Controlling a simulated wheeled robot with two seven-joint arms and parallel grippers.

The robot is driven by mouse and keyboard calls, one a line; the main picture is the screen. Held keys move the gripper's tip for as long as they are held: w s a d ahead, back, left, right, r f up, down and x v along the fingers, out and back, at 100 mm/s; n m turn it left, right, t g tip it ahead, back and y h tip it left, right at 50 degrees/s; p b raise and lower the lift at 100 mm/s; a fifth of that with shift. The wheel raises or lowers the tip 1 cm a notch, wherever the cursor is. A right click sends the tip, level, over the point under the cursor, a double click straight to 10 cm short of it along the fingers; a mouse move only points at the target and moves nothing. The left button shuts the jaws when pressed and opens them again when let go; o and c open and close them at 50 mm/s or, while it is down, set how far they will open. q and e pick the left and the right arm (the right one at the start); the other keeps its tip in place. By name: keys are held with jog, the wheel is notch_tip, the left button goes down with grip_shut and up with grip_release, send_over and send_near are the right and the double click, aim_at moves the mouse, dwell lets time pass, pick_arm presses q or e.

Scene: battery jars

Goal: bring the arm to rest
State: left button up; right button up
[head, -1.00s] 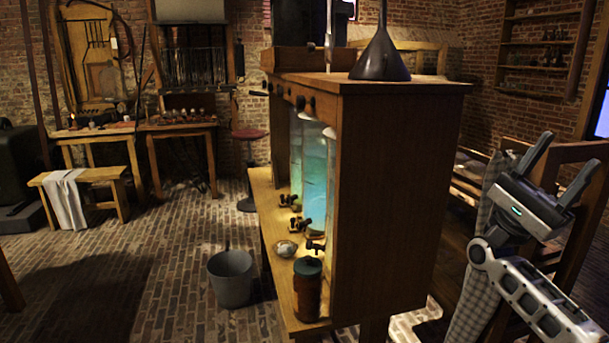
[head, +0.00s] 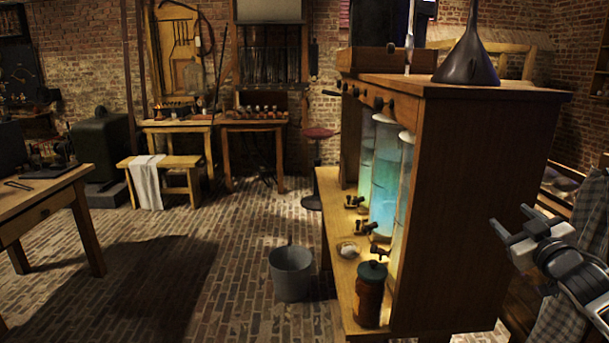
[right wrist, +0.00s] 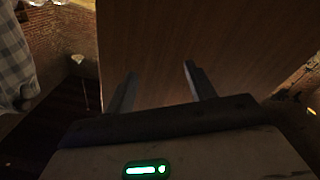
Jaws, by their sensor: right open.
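My right gripper (head: 515,238) is at the right edge of the head view, beside the side panel of the wooden cabinet (head: 470,200). In the right wrist view its two fingers (right wrist: 160,90) stand apart with nothing between them, and the cabinet's side panel (right wrist: 150,40) fills the space beyond. Glowing blue-green glass jars (head: 385,175) with small taps stand in the cabinet. My left gripper is in neither view.
A lidded brown jar (head: 369,294) and a small bowl (head: 347,249) sit on the cabinet's ledge. A dark funnel (head: 467,58) stands on top. A metal bucket (head: 291,273) is on the brick floor. A checked cloth (head: 572,270) hangs at right. Open floor lies left of the bucket.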

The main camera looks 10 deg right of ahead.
jog(key=s+d+f+n+g+h, duration=0.1)
jog(key=d+f+n+g+h, duration=0.1)
jog(key=d+f+g+h, duration=0.15)
jog(key=s+a+f+g+y, duration=0.1)
jog(key=s+a+f+y, duration=0.25)
jog(key=a+f, duration=0.65)
jog(key=s+a+f+g+y, duration=0.15)
jog(key=s+a+f, duration=0.35)
jog(key=a+f, duration=0.5)
jog(key=s+a+f+m+g+y, duration=0.1)
jog(key=s+a+f+y, duration=0.1)
jog(key=s+a, duration=0.7)
jog(key=s+a+f+m+g+y, duration=0.1)
jog(key=s+a+f+m+y, duration=0.1)
jog(key=s+a+f, duration=0.3)
jog(key=s+a, duration=0.4)
jog(key=a, duration=0.2)
jog(key=shift+s, duration=0.3)
jog(key=shift+a+y, duration=0.1)
jog(key=shift+y, duration=0.15)
